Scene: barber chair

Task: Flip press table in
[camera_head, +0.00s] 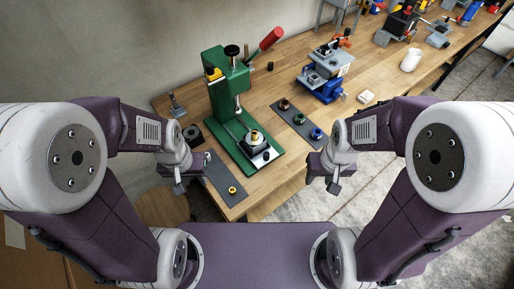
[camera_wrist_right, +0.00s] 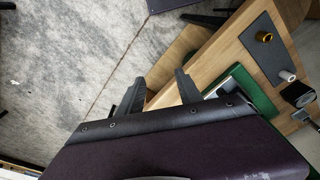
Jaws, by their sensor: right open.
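A green press (camera_head: 221,98) with a red-gripped lever (camera_head: 270,38) stands on the wooden bench. A silver plate (camera_head: 268,157), possibly the press table, sits at the front of its green base, with a brass and black round fixture (camera_head: 254,138) on it. My left gripper (camera_head: 178,184) hangs left of the press base, beside a grey mat; its jaws are too small to read. My right gripper (camera_head: 330,184) is right of the base, off the bench's front edge, apart from everything. In the right wrist view (camera_wrist_right: 158,92) it is open and empty; part of the green base (camera_wrist_right: 258,96) shows beyond it.
A grey mat (camera_head: 219,176) with a brass ring (camera_head: 232,190) lies left of the press. Another mat (camera_head: 293,112) with several round parts lies right. A blue vise-like device (camera_head: 327,88), a white block (camera_head: 366,97) and a white cup (camera_head: 410,60) stand farther right.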

